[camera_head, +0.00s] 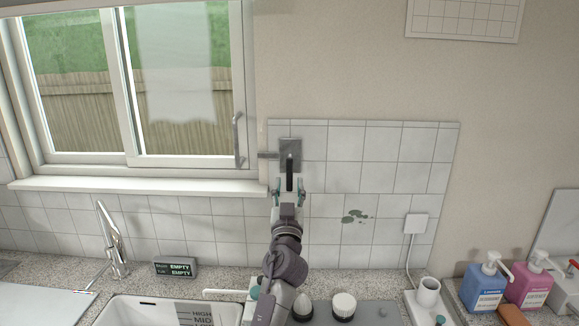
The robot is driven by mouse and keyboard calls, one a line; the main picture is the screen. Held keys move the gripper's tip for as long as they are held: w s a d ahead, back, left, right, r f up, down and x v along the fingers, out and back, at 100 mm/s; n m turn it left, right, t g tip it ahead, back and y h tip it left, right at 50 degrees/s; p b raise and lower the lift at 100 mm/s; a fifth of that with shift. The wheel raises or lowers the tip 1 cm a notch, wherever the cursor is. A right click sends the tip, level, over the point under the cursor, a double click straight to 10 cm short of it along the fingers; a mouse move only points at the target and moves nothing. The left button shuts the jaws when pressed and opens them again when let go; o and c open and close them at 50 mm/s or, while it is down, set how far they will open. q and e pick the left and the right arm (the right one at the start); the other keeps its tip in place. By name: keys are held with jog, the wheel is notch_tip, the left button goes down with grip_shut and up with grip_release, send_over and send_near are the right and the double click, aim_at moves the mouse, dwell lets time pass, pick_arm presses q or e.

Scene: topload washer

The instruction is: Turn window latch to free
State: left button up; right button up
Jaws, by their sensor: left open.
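The window latch is a grey metal plate (285,146) on the white tiles, just right of the window. Its black lever (289,174) hangs straight down from the plate. A short grey bar (267,155) reaches left from the plate toward the window frame. My left gripper (289,190) is open below the plate, fingers pointing up. In the picture the lever's lower end lies between the two fingertips, with a gap on each side. I cannot tell whether the gripper touches it. My right gripper is not in view.
The sliding window (180,168) has a vertical handle (238,140) and a white sill (140,185). Below are a faucet (112,240), a display box (175,268) and a sink (130,306). Blue (484,287) and pink (530,287) pump bottles stand right.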

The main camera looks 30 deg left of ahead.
aim_at(289, 173)
pick_arm(q)
jog(key=x, duration=0.5)
jog(key=shift+p, duration=0.35)
jog(key=shift+w+a, duration=0.2)
jog(key=shift+w, duration=0.1)
jog(key=shift+r, duration=0.1)
jog(key=shift+c, duration=0.6)
jog(key=c, duration=0.5)
grip_shut()
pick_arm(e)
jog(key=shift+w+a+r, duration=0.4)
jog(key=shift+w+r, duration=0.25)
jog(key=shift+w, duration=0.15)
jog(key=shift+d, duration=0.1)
